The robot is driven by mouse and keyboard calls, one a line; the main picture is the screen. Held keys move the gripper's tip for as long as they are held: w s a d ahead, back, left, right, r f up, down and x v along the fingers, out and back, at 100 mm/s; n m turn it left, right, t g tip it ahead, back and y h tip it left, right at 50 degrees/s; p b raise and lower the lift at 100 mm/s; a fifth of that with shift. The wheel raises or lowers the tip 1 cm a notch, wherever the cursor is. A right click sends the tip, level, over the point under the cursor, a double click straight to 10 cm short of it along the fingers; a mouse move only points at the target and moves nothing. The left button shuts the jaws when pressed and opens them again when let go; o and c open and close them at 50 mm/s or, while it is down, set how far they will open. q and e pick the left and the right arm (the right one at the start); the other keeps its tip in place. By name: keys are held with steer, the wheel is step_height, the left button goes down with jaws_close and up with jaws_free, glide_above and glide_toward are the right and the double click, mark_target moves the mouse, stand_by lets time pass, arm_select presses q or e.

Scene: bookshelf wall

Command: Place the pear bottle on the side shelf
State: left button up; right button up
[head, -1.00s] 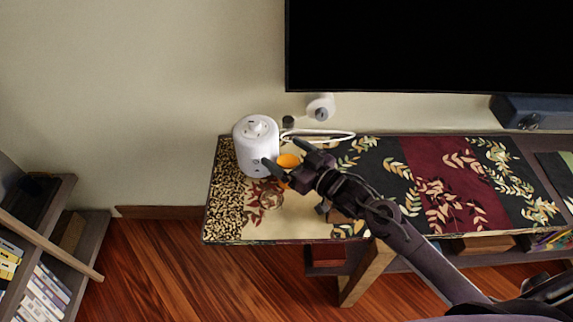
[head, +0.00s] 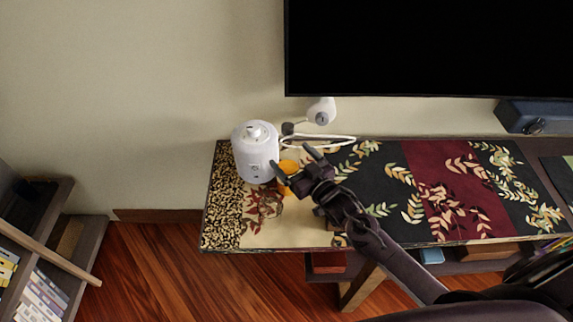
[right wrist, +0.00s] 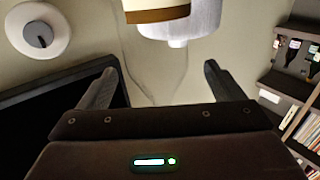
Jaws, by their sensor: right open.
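A small orange item (head: 289,166), which I take to be the pear bottle, stands on the patterned table runner beside the white round appliance (head: 254,158). My right gripper (head: 291,158) is open, its fingers pointing at the orange item and partly covering it. My left gripper is not in view.
A large dark screen (head: 430,50) hangs above the table. Wood floor (head: 150,265) lies open between table and shelf. The runner's right part is clear.

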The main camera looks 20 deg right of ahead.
mark_target(284, 146)
steer(key=p+x, duration=0.1)
steer(key=x, duration=0.4)
steer(key=shift+d, duration=0.1)
steer(key=shift+c, duration=0.5)
jaws_close()
steer(key=shift+r, duration=0.2)
